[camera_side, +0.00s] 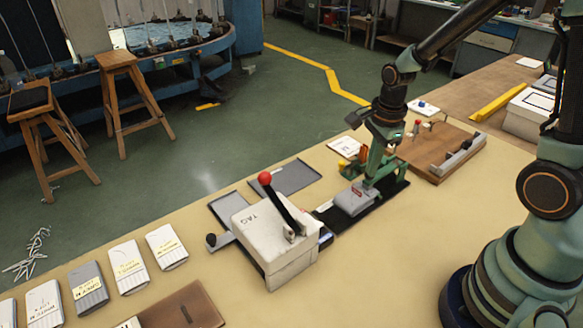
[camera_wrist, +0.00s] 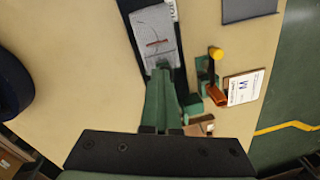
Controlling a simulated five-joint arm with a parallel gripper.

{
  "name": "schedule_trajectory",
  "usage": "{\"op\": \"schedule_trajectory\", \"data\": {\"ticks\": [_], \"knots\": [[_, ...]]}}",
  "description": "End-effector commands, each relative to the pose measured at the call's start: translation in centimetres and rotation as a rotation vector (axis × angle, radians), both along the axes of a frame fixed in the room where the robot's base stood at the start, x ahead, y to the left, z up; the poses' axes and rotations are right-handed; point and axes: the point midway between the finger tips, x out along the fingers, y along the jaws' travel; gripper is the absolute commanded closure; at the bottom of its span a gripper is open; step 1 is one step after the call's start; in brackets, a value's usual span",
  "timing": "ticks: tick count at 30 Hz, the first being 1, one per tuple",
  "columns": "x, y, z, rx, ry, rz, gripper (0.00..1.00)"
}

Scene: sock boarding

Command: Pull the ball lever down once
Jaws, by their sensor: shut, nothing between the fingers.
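The ball lever (camera_side: 288,210) is a black arm with a red ball (camera_side: 265,178) on its end. It slants up and to the left from the white box (camera_side: 275,243) marked TAG in the side view. My gripper (camera_side: 368,186) is to the right of the box, apart from the lever, low over a grey folded sock (camera_side: 352,201). In the wrist view the green fingers (camera_wrist: 160,72) are shut and empty, with their tips at the near end of the grey sock (camera_wrist: 156,38). I cannot tell whether they touch it. The lever is not clearly visible in the wrist view.
The sock lies on a dark strip (camera_side: 388,190). A small orange and yellow device (camera_wrist: 214,75) and a white card (camera_wrist: 244,87) are beside my gripper. Dark trays (camera_side: 290,177) lie behind the box. Several packed socks (camera_side: 128,267) line the left.

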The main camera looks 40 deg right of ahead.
Motion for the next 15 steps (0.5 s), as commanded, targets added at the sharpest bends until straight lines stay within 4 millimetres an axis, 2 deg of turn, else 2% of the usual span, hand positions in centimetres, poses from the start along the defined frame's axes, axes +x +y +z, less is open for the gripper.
{"op": "schedule_trajectory", "data": {"ticks": [1,10,15], "knots": [[-0.4,1.2,-3.1,-0.001,0.002,0.039,1.0],[-0.4,1.1,-2.9,-0.001,0.001,0.038,1.0],[-0.6,0.3,-1.2,-0.002,-0.002,0.031,1.0]]}}
